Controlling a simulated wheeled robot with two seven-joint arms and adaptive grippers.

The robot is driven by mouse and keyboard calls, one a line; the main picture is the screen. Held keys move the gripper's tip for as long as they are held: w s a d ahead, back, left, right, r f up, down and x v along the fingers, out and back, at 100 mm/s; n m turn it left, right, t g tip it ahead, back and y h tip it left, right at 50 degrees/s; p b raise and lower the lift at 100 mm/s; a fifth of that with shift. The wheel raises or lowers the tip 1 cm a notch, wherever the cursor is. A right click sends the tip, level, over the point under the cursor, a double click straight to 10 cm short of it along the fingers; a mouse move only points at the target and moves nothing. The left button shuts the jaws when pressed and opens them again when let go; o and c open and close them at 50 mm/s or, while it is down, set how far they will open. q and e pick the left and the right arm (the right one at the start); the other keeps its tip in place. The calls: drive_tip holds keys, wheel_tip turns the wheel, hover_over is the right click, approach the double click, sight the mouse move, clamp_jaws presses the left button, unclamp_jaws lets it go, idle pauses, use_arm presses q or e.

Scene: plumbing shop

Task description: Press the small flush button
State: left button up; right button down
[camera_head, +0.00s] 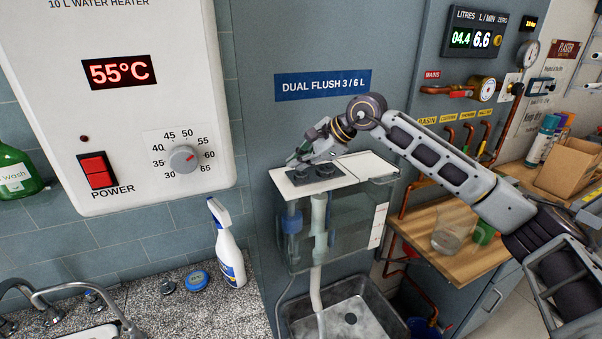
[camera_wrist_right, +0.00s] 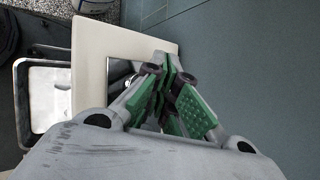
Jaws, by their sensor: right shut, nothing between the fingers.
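The flush cistern (camera_head: 345,222) is a clear tank under a white lid (camera_head: 362,164), below the "DUAL FLUSH 3 / 6 L" sign. On the lid's left part is a dark button plate (camera_head: 313,174) with two round buttons; which is the small one I cannot tell. My right gripper (camera_head: 297,159) is shut and empty, just above the plate's back edge; contact cannot be made out. My left gripper is out of view.
A metal sink (camera_head: 350,307) lies below the cistern. A water heater (camera_head: 118,100) and a spray bottle (camera_head: 228,248) stand to its left. A wooden shelf (camera_head: 455,250) with a clear beaker (camera_head: 452,236) is to its right, under my right arm.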

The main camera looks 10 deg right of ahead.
sight(299, 174)
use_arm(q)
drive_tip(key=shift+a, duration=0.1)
use_arm(e)
drive_tip(key=shift+r, duration=0.35)
drive_tip(key=shift+r+p, duration=0.55)
drive_tip(key=shift+r, duration=0.25)
drive_tip(key=shift+r+p, duration=0.65)
drive_tip(key=shift+r, duration=0.6)
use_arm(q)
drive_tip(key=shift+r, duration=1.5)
use_arm(e)
drive_tip(key=shift+r, duration=0.6)
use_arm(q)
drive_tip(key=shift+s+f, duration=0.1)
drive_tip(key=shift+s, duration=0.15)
